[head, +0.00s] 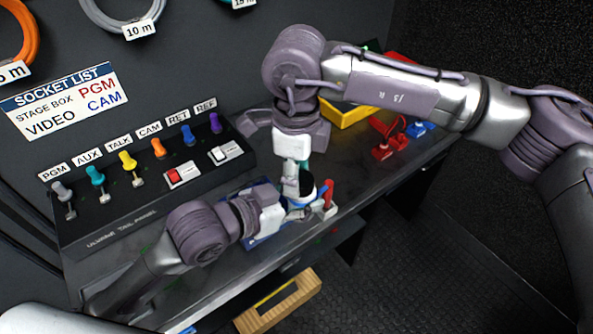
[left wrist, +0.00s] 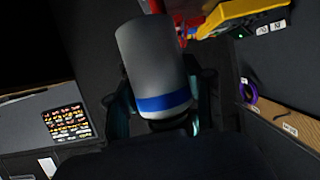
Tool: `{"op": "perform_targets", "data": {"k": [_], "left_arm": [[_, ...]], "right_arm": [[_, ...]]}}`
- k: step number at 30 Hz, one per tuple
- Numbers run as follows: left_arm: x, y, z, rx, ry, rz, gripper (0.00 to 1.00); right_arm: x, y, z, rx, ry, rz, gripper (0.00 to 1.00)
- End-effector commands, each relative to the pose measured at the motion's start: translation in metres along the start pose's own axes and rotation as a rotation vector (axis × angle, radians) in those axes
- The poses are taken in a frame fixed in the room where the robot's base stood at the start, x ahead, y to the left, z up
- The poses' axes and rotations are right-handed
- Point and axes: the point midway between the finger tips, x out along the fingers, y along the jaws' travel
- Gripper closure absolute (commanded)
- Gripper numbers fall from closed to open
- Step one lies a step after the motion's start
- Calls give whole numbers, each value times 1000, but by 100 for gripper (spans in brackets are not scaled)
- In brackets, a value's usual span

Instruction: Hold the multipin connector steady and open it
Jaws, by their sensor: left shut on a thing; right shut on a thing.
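The multipin connector shows in the left wrist view as a grey cylinder with a blue band (left wrist: 152,62), between the fingers of my left gripper (left wrist: 165,110). In the head view my left gripper (head: 290,213) reaches in from the left, low over the bench, and is shut on the connector. My right gripper (head: 299,190) points down from above and is shut at the connector's upper side. The two grippers are close together there. They hide most of the connector in the head view, so the exact contact of the right fingers is hard to see.
The tail panel (head: 120,222) with coloured plugs and two switches stands on the bench (head: 345,172) at left. Behind my right arm are a yellow bin (head: 348,114) and red connectors (head: 383,140). A red-handled item (head: 328,194) stands beside the grippers. A wooden tray (head: 290,300) is below.

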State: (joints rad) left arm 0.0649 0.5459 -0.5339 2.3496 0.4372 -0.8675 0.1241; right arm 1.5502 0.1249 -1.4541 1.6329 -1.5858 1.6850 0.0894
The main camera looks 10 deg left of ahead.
Motion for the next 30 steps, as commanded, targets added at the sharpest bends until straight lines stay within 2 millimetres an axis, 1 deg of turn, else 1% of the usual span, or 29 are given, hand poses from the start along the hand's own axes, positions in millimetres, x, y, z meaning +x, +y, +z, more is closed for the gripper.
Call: {"op": "perform_targets", "data": {"k": [1,18,30], "left_arm": [[0,-1,-2,1,4,-3,100],[0,-2,1,-1,-3,-3,100],[0,0,-1,0,2,-1,100]], "right_arm": [[-1,2,1,-4,0,5,97],[-20,2,1,-3,-1,3,97],[-22,0,0,0,0,1,97]]}}
